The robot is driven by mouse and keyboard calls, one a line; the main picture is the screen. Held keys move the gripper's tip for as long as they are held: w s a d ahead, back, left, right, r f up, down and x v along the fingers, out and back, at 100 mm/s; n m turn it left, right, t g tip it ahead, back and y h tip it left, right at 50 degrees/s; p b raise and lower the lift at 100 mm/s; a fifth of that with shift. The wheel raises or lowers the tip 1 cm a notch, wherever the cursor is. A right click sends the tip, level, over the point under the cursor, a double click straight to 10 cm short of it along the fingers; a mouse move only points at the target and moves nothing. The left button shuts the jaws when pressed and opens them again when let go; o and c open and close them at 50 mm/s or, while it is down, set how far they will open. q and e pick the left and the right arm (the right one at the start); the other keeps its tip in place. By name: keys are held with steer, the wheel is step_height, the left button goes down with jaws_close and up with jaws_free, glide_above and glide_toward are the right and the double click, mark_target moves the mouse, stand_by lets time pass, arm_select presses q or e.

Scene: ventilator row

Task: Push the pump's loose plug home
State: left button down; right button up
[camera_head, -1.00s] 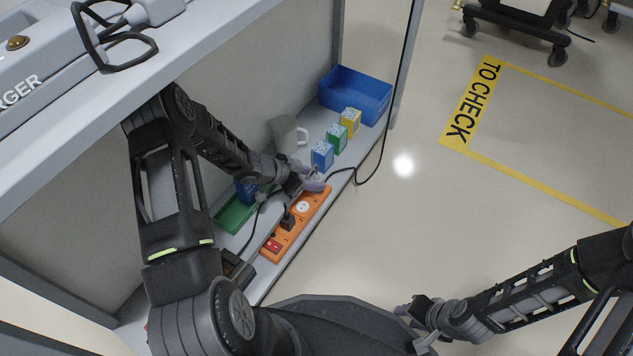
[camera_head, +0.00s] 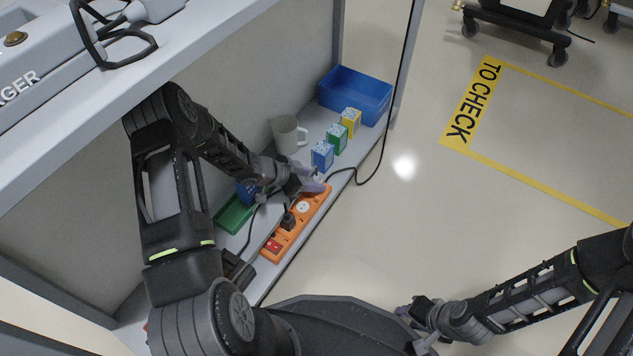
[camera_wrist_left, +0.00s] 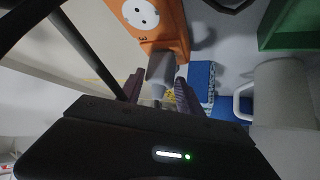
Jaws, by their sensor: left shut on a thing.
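The orange power strip (camera_head: 272,245) lies along the front edge of the lower shelf. A dark plug (camera_head: 289,219) sits on its middle part, and a white socket face shows beside it. My left gripper (camera_head: 314,186) is at the strip's far end. In the left wrist view its two fingers (camera_wrist_left: 160,88) are closed around a grey plug (camera_wrist_left: 160,67) against the end of the orange strip (camera_wrist_left: 170,22). How deep this plug sits is hidden. My right gripper (camera_head: 412,309) is over the floor at lower right, away from the shelf; its jaw opening is too small to judge.
A mug (camera_head: 287,135), small blue (camera_head: 322,155), green (camera_head: 337,139) and yellow (camera_head: 351,121) boxes and a blue bin (camera_head: 355,95) stand beyond the strip. A green tray (camera_head: 234,215) lies behind it. A black cable (camera_head: 364,180) loops past the shelf edge. The upper shelf overhangs.

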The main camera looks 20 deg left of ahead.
arm_select(q)
steer(key=c, duration=0.7)
jaws_free()
steer(key=shift+f, duration=0.1)
steer(key=p+v, duration=0.3)
steer(key=v, duration=0.5)
steer(key=shift+p, duration=0.4)
steer(key=shift+f, duration=0.1)
